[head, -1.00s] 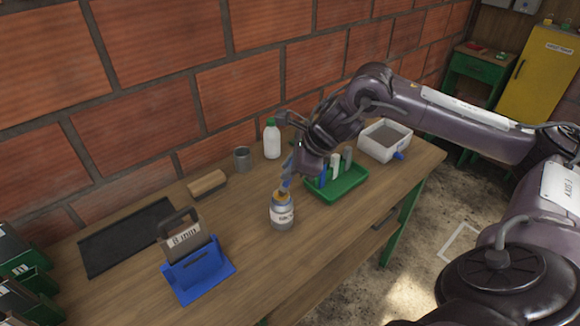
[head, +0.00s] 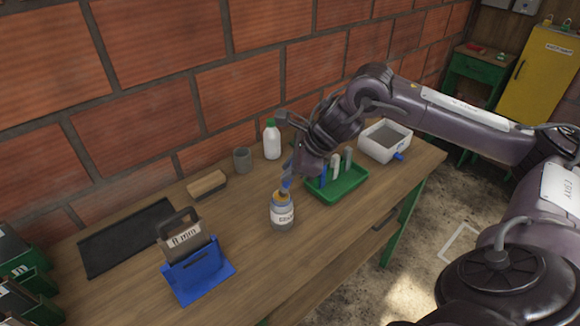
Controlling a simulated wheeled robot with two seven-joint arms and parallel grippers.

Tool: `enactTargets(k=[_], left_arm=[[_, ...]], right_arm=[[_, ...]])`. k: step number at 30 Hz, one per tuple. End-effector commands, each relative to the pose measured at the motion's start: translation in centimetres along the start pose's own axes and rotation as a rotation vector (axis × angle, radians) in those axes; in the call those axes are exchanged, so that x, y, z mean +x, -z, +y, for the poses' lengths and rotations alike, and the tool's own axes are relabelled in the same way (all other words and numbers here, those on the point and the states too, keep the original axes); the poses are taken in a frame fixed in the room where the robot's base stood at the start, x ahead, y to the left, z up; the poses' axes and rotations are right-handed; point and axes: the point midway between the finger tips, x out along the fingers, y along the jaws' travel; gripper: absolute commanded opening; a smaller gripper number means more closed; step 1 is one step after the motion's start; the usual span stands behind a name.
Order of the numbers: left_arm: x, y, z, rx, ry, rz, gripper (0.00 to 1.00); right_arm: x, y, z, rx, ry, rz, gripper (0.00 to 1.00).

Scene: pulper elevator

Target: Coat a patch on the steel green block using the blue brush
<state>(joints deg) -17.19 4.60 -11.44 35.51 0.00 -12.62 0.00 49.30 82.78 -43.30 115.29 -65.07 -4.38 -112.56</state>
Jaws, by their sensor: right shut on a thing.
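My right gripper (head: 288,178) is shut on the blue brush (head: 286,186) and holds it over the mouth of a small grey jar (head: 282,216) with a white label. The brush's lower end meets the jar's tan top; I cannot tell how deep it is. A grey plate with a handle and an "8 mm" label (head: 184,238) stands in a blue holder (head: 206,275) at the front left. I cannot make out for sure which thing is the steel green block. My left gripper is not in view.
A green tray (head: 342,194) with upright blue, white and grey pieces sits right of the jar. A white tub (head: 373,149), white bottle (head: 271,140), grey cup (head: 242,160), wooden block (head: 207,184) and black mat (head: 120,242) line the back. The front of the bench is clear.

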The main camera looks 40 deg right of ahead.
Motion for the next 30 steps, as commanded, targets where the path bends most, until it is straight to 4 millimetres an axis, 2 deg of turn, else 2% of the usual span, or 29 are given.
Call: enactTargets(k=[24, 30], left_arm=[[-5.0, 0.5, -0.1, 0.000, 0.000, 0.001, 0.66], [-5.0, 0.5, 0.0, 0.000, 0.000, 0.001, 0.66]], right_arm=[[-5.7, -3.3, -1.7, 0.000, 0.002, -0.003, 0.00], [-5.8, -3.4, -1.7, 0.000, 0.002, -0.003, 0.00]])
